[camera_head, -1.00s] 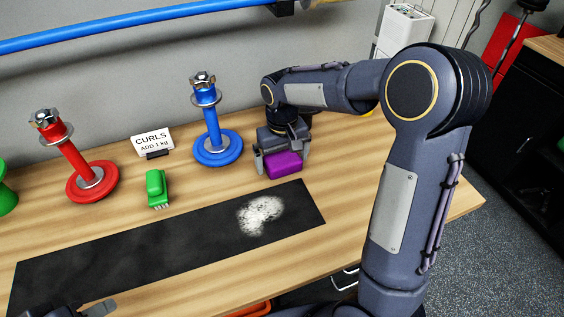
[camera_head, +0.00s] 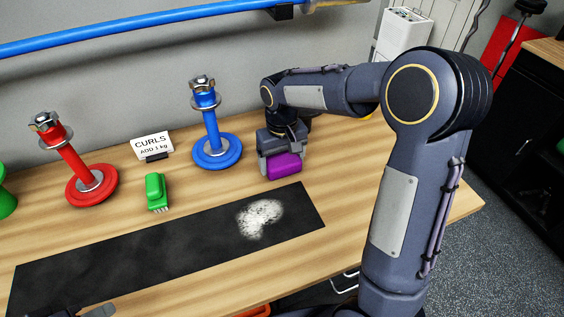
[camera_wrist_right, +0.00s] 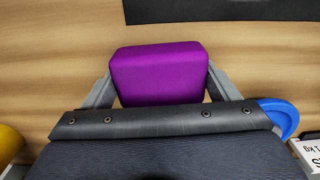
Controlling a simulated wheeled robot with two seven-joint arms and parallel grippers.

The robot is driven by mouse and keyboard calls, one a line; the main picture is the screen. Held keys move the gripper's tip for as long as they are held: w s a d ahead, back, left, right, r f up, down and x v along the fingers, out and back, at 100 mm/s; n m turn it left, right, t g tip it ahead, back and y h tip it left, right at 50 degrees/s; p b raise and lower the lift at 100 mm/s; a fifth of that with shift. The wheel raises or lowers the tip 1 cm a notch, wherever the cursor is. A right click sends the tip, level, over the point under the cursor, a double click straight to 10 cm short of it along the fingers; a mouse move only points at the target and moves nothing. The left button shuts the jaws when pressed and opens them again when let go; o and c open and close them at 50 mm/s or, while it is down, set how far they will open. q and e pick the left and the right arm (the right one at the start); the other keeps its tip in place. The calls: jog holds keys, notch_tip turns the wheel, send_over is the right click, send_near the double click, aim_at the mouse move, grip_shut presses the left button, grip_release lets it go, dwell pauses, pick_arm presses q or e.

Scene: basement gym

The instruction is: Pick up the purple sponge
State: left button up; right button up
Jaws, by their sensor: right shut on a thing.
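The purple sponge (camera_head: 285,166) is on the wooden table, just beyond the right end of the black mat. My right gripper (camera_head: 283,160) is shut on it, with a finger at each side. In the right wrist view the sponge (camera_wrist_right: 160,72) sits between the two grey fingers of the gripper (camera_wrist_right: 160,85). I cannot tell whether it is lifted clear of the table. A small part of my left gripper (camera_head: 98,311) shows at the bottom left edge; its fingertips are mostly out of the picture.
A black mat (camera_head: 150,240) with a white powdery patch (camera_head: 259,217) lies in front. A green brush (camera_head: 156,191), a red weight stand (camera_head: 91,186), a blue weight stand (camera_head: 217,152) and a CURLS sign (camera_head: 152,146) stand to the left.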

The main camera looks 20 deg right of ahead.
notch_tip(320, 180, up, 3)
jog(key=shift+f, duration=0.1)
pick_arm(q)
jog(key=shift+f+b, duration=0.4)
pick_arm(e)
jog(key=s+a+r, duration=0.7)
jog(key=s+r, duration=0.2)
jog(key=s, duration=0.2)
jog(key=shift+s+a+r, duration=0.2)
jog(key=shift+s+a, duration=0.2)
